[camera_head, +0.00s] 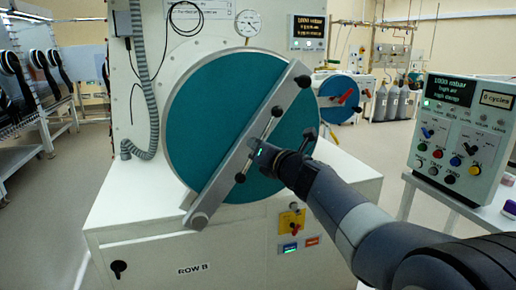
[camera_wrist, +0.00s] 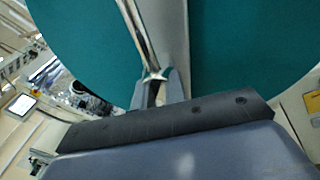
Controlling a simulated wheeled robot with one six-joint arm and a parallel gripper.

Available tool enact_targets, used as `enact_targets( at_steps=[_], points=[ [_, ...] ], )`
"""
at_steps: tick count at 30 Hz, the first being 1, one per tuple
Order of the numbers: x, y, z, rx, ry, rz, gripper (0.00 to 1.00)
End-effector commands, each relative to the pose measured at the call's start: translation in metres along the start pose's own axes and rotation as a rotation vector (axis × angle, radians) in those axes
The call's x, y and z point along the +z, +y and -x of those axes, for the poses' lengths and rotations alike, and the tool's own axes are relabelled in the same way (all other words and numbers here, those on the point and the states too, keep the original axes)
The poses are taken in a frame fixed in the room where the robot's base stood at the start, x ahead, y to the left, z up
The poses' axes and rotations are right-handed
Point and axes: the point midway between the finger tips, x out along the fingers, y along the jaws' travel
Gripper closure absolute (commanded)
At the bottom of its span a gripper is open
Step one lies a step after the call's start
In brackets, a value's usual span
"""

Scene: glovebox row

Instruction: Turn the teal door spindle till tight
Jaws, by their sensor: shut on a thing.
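The large round teal door (camera_head: 205,110) stands closed on the white chamber, with a grey clamp bar (camera_head: 285,97) running diagonally across it. Near the middle of the bar is the spindle's thin metal handle (camera_head: 268,127), slanted, with dark knobs at its ends. My gripper (camera_head: 256,152) reaches in from the lower right and is shut on the handle, nearer its lower end. In the wrist view the shiny handle rod (camera_wrist: 137,32) runs down between my gripper's fingers (camera_wrist: 158,88), with the teal door (camera_wrist: 235,50) behind. The spindle's screw is mostly hidden.
A control box (camera_head: 462,130) with a display and knobs stands at the right on a white table. A yellow switch panel (camera_head: 291,221) sits below the door. A grey hose (camera_head: 142,80) hangs at the left. Floor is clear at the left.

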Motion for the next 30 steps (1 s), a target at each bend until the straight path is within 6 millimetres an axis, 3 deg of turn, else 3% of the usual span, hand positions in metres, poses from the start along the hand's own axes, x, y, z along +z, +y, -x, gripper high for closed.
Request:
enact_targets(
  at_steps=[11,12,18,26,30],
  points=[
    [-0.003,-0.001,0.000,-0.002,0.003,-0.011,1.00],
    [-0.003,-0.001,0.000,-0.002,0.003,-0.011,0.86],
    [-0.002,-0.001,0.000,-0.001,0.002,-0.008,0.70],
    [-0.001,0.000,0.002,0.000,0.000,-0.007,0.70],
    [0.001,0.000,0.014,-0.001,-0.002,-0.006,0.70]
  ],
)
